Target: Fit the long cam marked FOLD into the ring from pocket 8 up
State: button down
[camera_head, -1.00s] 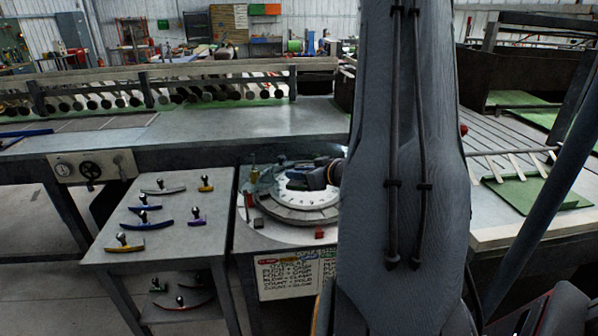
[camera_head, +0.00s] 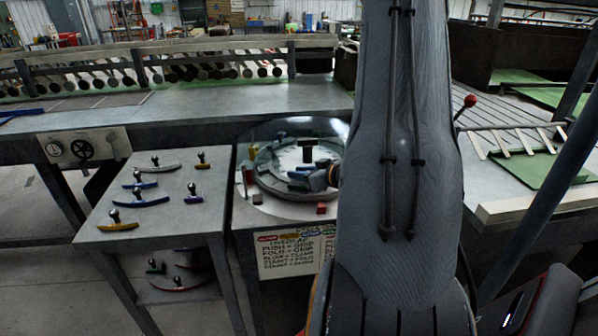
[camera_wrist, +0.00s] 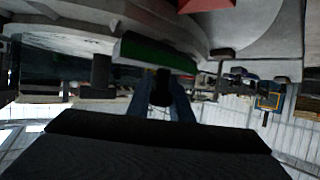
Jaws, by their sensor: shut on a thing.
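My gripper (camera_head: 304,178) is low over the round ring fixture (camera_head: 268,188) in the head view, with its wrist partly behind my arm. In the wrist view my blue-grey fingers (camera_wrist: 161,88) are shut on a dark knob, and a long green cam (camera_wrist: 155,54) lies just beyond it, apparently the knob's own cam. The ring shows along the top of the wrist view (camera_wrist: 80,22). I cannot tell whether the cam touches the ring or sits in a pocket. No FOLD mark or pocket number is legible.
Several knobbed cams lie on the grey side table (camera_head: 108,182), with more on its lower shelf. A dark post (camera_head: 307,150) rises at the ring. A lettered sign (camera_head: 287,252) hangs below.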

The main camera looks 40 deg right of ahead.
aim_at(316, 195)
jog(key=shift+f, duration=0.45)
dwell(0.4)
jog(key=c, duration=1.5)
grip_release()
jog(key=b+v, duration=0.1)
jog(key=v, duration=0.6)
jog(key=shift+s+b, duration=0.25)
jog(key=shift+b, duration=0.1)
jog(key=shift+s+r+p, duration=0.2)
jog(key=shift+r+p, duration=0.3)
jog(key=shift+r, duration=0.15)
notch_tip(316, 195, up, 6)
jog(key=p, duration=0.6)
